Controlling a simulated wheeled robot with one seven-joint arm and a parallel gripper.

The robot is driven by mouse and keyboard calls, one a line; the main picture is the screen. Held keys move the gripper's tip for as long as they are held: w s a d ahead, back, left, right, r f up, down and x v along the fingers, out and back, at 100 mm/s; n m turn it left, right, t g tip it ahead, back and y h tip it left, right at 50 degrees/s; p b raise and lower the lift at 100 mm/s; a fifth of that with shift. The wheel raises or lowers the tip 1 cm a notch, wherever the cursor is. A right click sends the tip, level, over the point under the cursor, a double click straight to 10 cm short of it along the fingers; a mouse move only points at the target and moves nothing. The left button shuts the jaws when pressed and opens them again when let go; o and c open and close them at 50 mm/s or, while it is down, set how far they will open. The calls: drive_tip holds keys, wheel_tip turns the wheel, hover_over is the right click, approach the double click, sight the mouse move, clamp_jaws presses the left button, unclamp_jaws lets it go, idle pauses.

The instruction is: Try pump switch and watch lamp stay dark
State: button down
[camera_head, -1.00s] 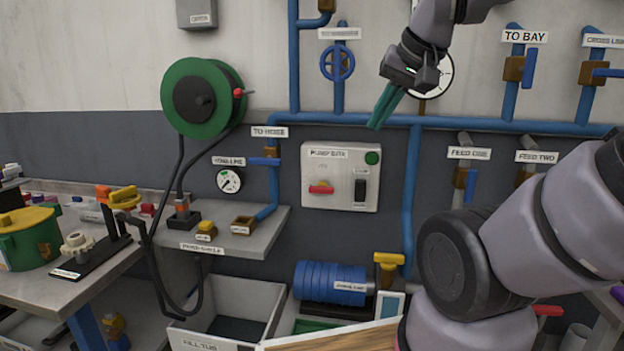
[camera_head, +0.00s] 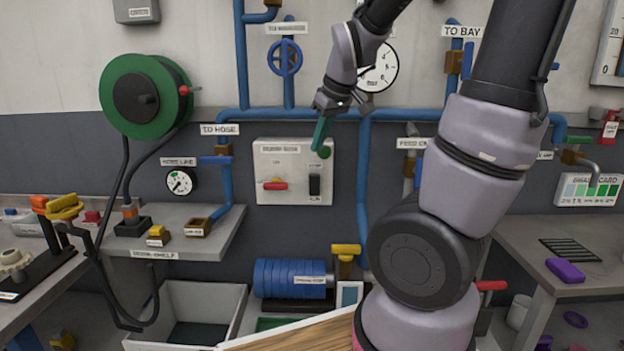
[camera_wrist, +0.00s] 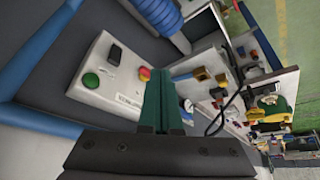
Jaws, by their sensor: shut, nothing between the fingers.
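The white pump box (camera_head: 265,160) is mounted on the dark wall band. The switch shows in the wrist view too (camera_wrist: 115,54). My gripper (camera_head: 318,148) is shut and empty, its green fingers pointing down in front of the box's upper right. Contact cannot be told.
Blue pipes (camera_head: 363,200) run above and right of the box. A hose shelf (camera_head: 195,245) with a gauge (camera_head: 180,182) above it is at left. A workbench (camera_head: 520,245) stands at right.

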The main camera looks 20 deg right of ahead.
sight(315, 185)
drive_tip(key=w+d+f+n+h, duration=0.1)
drive_tip(key=w+f+n+h, duration=0.2)
drive_tip(key=w+f+n, duration=0.4)
drive_tip(key=shift+w+d+f+n+h, duration=0.3)
drive_tip(key=shift+w+d+n, duration=0.05)
drive_tip(key=shift+w+n, duration=0.65)
drive_tip(key=shift+f, duration=0.15)
drive_tip(key=w+d+f, duration=0.3)
drive_tip(key=w+f, duration=0.4)
drive_tip(key=f, duration=0.1)
drive_tip(key=shift+w, duration=0.3)
drive_tip(key=shift+d, duration=0.1)
